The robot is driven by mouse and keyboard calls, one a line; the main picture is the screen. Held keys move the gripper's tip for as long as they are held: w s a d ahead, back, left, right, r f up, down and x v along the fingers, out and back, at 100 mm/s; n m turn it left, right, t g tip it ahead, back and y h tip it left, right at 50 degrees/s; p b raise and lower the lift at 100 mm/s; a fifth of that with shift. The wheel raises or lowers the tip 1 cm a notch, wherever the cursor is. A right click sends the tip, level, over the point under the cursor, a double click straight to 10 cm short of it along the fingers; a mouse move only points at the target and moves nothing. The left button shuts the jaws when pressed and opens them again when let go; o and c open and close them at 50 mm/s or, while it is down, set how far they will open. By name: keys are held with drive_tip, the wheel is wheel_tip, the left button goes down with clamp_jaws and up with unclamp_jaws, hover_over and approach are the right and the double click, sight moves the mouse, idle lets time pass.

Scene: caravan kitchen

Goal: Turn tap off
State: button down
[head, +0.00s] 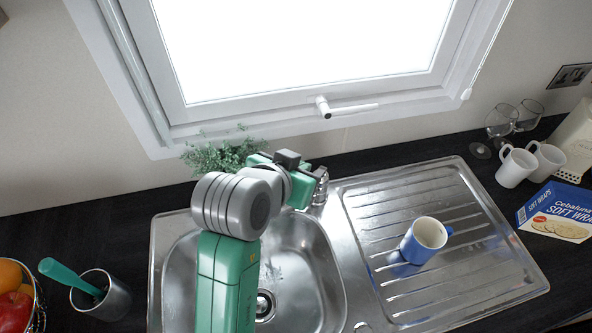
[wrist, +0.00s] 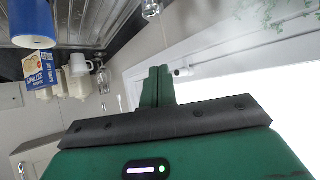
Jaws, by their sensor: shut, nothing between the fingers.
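The chrome tap (head: 321,187) stands at the back edge of the steel sink (head: 330,262), partly hidden behind my gripper (head: 303,183) in the head view. My gripper is right beside the tap, on its left; I cannot tell whether they touch. In the wrist view, a small chrome part of the tap (wrist: 150,9) shows at the top edge. There my gripper's two green fingers (wrist: 159,72) are together and empty, a little below the tap part in the picture. The tap's handle position and any water flow cannot be made out.
A blue mug (head: 424,240) stands on the drainer (head: 465,290). White mugs (head: 515,168), glasses (head: 502,122) and a wraps box (head: 560,212) are at the right. A plant (head: 222,153) stands behind the sink, below the window (head: 300,50). A metal cup (head: 100,295) and fruit (head: 14,300) are left.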

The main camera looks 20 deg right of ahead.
drive_tip(key=p+x, duration=0.1)
drive_tip(key=x, duration=0.4)
drive_tip(key=shift+w+d+f, duration=0.1)
drive_tip(key=shift+w+d, duration=0.05)
drive_tip(key=shift+w, duration=0.05)
drive_tip(key=f, duration=0.1)
drive_tip(key=s+a+f, duration=0.1)
drive_tip(key=shift+f, duration=0.25)
drive_tip(key=shift+s+a+f+p, duration=0.1)
drive_tip(key=shift+f+p, duration=0.2)
drive_tip(key=shift+f, duration=0.25)
